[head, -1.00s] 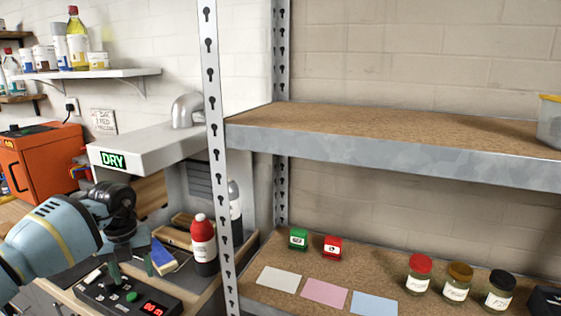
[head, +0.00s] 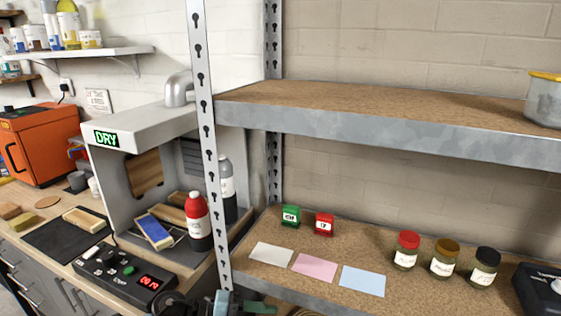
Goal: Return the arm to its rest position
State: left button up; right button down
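My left gripper (head: 241,304) shows only in part at the bottom edge of the head view, in front of the lower shelf's front post. Teal finger parts and a dark wrist part show; the rest is cut off by the frame. I see nothing held, but cannot tell how far apart the fingers are. My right gripper is not in view.
A metal shelf post (head: 207,150) stands near the gripper. The lower shelf (head: 330,240) holds green and red stamps, three cards and three jars. Left are a control box (head: 125,272), a red-capped bottle (head: 198,222) and a booth with a DRY sign (head: 107,139).

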pick_arm(q)
jog(key=s+a+f+n+t+y, duration=0.4)
jog(key=s+a+f+n+y, duration=0.2)
jog(key=s+a+f+n, duration=0.2)
jog(key=s+a+f+n+t+y, duration=0.4)
jog(key=s+a+f+n+y, duration=0.3)
jog(key=s+f+n, duration=0.4)
jog(key=s+a+n, duration=0.1)
jog(key=s+n, duration=0.4)
jog(key=n, duration=0.5)
jog(key=shift+s+a+f+t, duration=0.15)
jog(key=shift+s+f+t, duration=0.15)
jog(key=shift+s+f, duration=0.1)
